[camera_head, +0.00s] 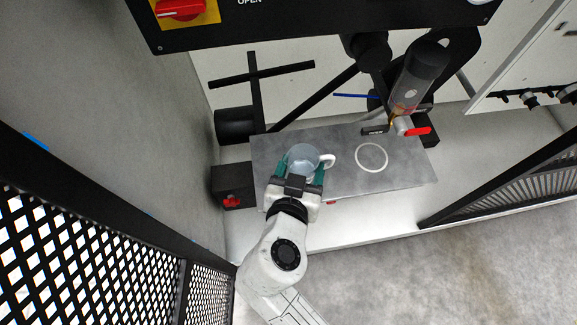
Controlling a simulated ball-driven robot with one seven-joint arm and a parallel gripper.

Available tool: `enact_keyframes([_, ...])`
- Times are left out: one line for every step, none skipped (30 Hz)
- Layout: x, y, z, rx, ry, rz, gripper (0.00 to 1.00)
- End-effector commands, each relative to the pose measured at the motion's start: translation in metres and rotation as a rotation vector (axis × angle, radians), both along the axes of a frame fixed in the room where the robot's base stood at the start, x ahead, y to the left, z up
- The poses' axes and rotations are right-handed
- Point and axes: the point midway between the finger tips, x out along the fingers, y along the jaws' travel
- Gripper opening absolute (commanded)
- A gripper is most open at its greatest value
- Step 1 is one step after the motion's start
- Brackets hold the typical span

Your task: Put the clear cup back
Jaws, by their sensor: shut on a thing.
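The clear cup (304,158) is a see-through, pale bluish cup with a white handle on its right side. It is over the left part of the grey metal shelf (345,184). My gripper (303,168) reaches up from below and is shut on the cup, with green fingers on both sides of it. I cannot tell whether the cup's bottom touches the shelf. A white ring mark (371,157) lies bare on the shelf, to the right of the cup.
A dispenser tube (417,75) with a red-handled valve (417,131) stands behind the ring. A black box with a red knob (232,187) is left of the shelf. A dark panel (320,20) overhangs the back. Mesh fences flank both sides.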

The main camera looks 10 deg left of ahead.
Motion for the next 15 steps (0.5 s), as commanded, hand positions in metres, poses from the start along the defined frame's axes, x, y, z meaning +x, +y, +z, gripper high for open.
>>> enact_keyframes([0.009,0.005,-0.009,-0.002,0.001,0.0,0.3])
enact_keyframes([0.012,0.008,-0.016,-0.003,0.0,0.0,0.3])
enact_keyframes([0.017,0.011,-0.023,-0.002,0.001,0.0,0.3])
enact_keyframes([0.021,0.013,-0.028,-0.003,0.001,0.0,0.3])
enact_keyframes([0.024,0.015,-0.033,-0.002,0.0,0.001,0.3])
enact_keyframes([0.029,0.018,-0.038,-0.001,0.0,-0.001,0.3])
enact_keyframes([0.031,0.019,-0.042,-0.001,0.001,-0.001,0.3])
enact_keyframes([0.033,0.021,-0.045,0.0,0.001,0.0,0.3])
enact_keyframes([0.036,0.023,-0.049,-0.001,0.0,0.0,0.3])
enact_keyframes([0.037,0.023,-0.051,0.0,-0.001,0.0,0.3])
enact_keyframes([0.039,0.024,-0.052,-0.001,-0.001,0.0,0.3])
enact_keyframes([0.04,0.025,-0.054,0.001,-0.001,0.0,0.3])
enact_keyframes([0.041,0.025,-0.055,0.001,-0.001,0.0,0.3])
enact_keyframes([0.042,0.026,-0.057,0.0,-0.001,-0.001,0.3])
enact_keyframes([0.044,0.027,-0.061,-0.001,0.0,0.0,0.3])
